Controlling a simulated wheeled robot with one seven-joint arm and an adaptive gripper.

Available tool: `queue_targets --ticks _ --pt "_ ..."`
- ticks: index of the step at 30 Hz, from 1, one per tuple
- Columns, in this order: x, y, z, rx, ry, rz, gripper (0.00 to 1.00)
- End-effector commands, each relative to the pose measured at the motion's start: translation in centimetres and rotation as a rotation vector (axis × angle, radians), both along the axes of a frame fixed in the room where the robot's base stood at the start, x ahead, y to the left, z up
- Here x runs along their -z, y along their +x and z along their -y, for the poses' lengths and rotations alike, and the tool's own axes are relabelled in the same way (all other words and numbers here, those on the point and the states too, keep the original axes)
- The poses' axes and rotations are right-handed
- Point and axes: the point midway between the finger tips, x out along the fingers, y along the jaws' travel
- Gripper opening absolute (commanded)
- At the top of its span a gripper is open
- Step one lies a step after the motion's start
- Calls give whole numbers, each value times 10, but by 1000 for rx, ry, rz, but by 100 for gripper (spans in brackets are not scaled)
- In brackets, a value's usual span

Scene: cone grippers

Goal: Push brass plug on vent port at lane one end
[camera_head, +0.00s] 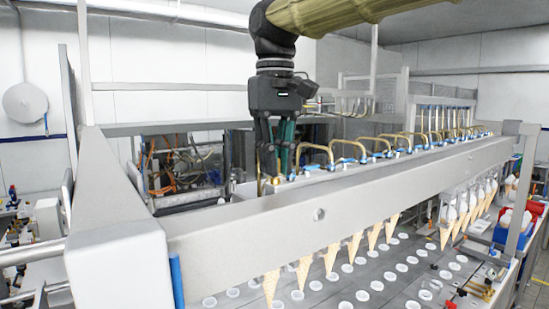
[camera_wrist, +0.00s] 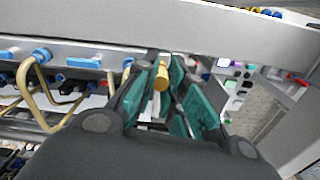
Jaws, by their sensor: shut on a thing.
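The brass plug (camera_wrist: 161,76) is a small gold cylinder between the green pads of my gripper (camera_wrist: 165,92) in the wrist view. My gripper is shut on it. In the head view my gripper (camera_head: 278,172) points down at the near left end of the row of hoses, just behind the long grey beam. The plug cannot be made out clearly there. The vent port at the lane one end is not clearly visible; my fingers and the beam cover that spot. I cannot tell whether the plug touches the port.
A long grey beam (camera_head: 330,205) runs in front of my gripper, with wafer cones (camera_head: 331,260) hanging below it. Tan hoses (camera_head: 318,150) on blue fittings (camera_wrist: 42,55) line the rail beside my fingers. A tray with several round holes (camera_head: 375,285) lies below.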

Motion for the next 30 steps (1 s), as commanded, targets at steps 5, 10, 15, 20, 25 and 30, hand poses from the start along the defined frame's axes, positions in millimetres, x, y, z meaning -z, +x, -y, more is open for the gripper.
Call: queue_targets --ticks 5,10,15,20,25,30 --pt "2 0 0 0 0 0 0" --pt "3 0 0 0 0 0 0" --pt "5 0 0 0 0 0 0" --pt "5 0 0 0 0 0 0" --pt "5 0 0 0 0 0 0" --pt "5 0 0 0 0 0 37"
